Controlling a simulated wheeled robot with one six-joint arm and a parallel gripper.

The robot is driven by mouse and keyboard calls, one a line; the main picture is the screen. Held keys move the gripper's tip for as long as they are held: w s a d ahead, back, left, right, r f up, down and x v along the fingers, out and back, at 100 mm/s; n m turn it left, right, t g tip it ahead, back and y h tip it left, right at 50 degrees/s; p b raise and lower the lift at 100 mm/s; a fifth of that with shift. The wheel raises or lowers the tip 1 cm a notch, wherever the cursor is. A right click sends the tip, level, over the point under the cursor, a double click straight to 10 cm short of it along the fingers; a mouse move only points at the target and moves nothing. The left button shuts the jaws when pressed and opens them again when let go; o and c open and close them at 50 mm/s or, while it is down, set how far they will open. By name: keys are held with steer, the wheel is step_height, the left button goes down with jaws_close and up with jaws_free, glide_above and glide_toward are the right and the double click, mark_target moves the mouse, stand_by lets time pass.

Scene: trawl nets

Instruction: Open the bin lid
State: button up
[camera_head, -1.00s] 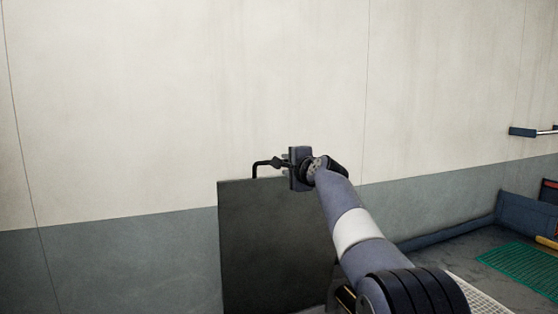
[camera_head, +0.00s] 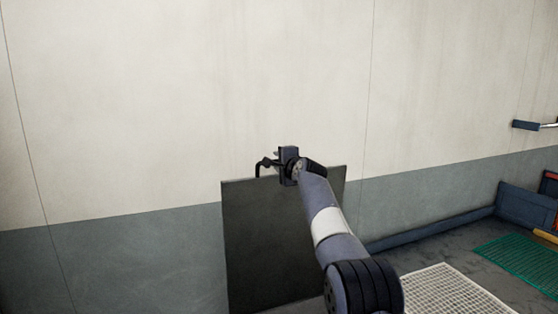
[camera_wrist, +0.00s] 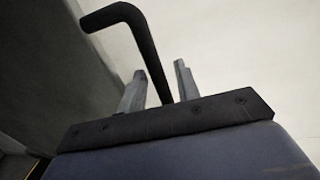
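The bin lid (camera_head: 262,245) is a dark grey panel standing nearly upright against the wall in the head view. Its black bent handle (camera_head: 258,168) rises at the lid's top edge. My gripper (camera_head: 275,163) is at the handle, above the top edge. In the wrist view, the handle (camera_wrist: 143,45) runs down between the two grey fingers of my gripper (camera_wrist: 160,88). The fingers are apart, and a gap shows between the handle and the right finger. The bin's body is not visible, and my arm covers part of the lid's right side.
A pale wall (camera_head: 200,90) with a grey lower band stands close behind the lid. A white grating (camera_head: 455,292) and a green mat (camera_head: 520,262) lie on the floor at right. A blue-ended bar (camera_head: 527,125) sticks out at the far right.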

jaws_close()
stand_by(0.4)
steer(key=shift+f, duration=0.1)
steer(key=s+d+f+t+b, duration=0.2)
steer(key=s+d+b, duration=0.2)
steer(key=s+b, duration=0.6)
steer(key=shift+s+d+y+b, duration=0.2)
steer(key=shift+y+b, duration=0.2)
steer(key=shift+b, duration=4.2)
